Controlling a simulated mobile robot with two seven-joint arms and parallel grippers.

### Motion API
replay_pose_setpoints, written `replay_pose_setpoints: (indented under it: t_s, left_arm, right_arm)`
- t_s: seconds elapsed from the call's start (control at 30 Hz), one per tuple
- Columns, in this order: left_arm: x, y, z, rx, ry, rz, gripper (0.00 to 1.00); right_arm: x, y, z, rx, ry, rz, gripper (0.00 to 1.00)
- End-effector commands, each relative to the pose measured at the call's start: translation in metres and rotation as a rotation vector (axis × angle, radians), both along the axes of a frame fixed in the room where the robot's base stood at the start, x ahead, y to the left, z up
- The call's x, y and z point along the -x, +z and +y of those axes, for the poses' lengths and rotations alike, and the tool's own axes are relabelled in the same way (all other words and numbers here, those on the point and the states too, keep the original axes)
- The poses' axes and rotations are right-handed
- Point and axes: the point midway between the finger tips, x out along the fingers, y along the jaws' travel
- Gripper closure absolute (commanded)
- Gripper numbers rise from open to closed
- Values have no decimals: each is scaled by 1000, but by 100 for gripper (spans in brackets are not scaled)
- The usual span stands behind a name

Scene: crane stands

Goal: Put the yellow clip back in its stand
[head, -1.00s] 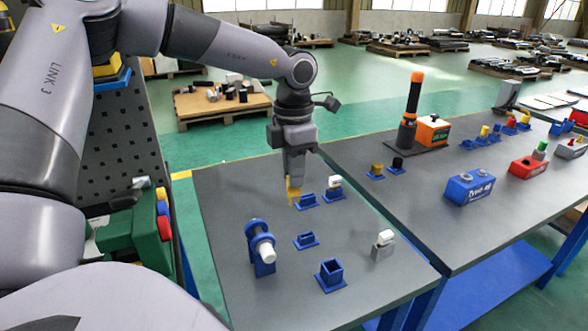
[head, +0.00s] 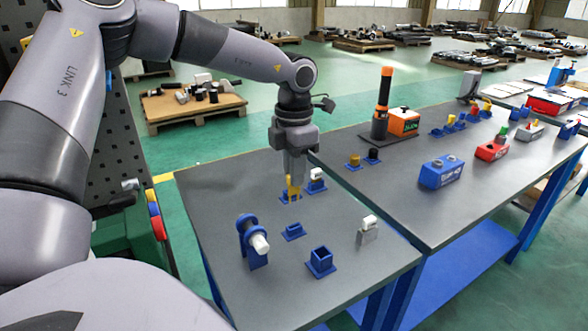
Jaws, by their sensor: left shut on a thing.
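The yellow clip (head: 293,191) points downward in the fingers of my left gripper (head: 293,180), which is shut on it. Its lower end overlaps a small blue stand (head: 284,198) near the far edge of the near table. I cannot tell whether the clip's tip is inside the stand or just above or in front of it. The clip and fingers partly hide this stand. My right gripper is not in view.
On the same table (head: 215,195) are a white-topped piece in a blue stand (head: 317,185) close by, an empty low blue stand (head: 293,232), a square blue holder (head: 320,263), a blue ring holder (head: 248,243) with a white cylinder, and a grey-white block (head: 367,232).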

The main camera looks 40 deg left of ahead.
Motion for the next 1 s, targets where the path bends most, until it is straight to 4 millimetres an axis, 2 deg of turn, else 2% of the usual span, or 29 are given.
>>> replay_pose_setpoints:
  t_s: [0.33, 0.8, 1.0]
  left_arm:
    - [0, -4, 0, -1, -1, -1, 100]
    - [0, -47, 0, 0, -2, 0, 100]
    - [0, -58, 0, 0, -2, 0, 100]
  right_arm:
    - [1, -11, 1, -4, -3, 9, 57]
    - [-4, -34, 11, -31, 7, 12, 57]
    - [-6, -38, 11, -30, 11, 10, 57]
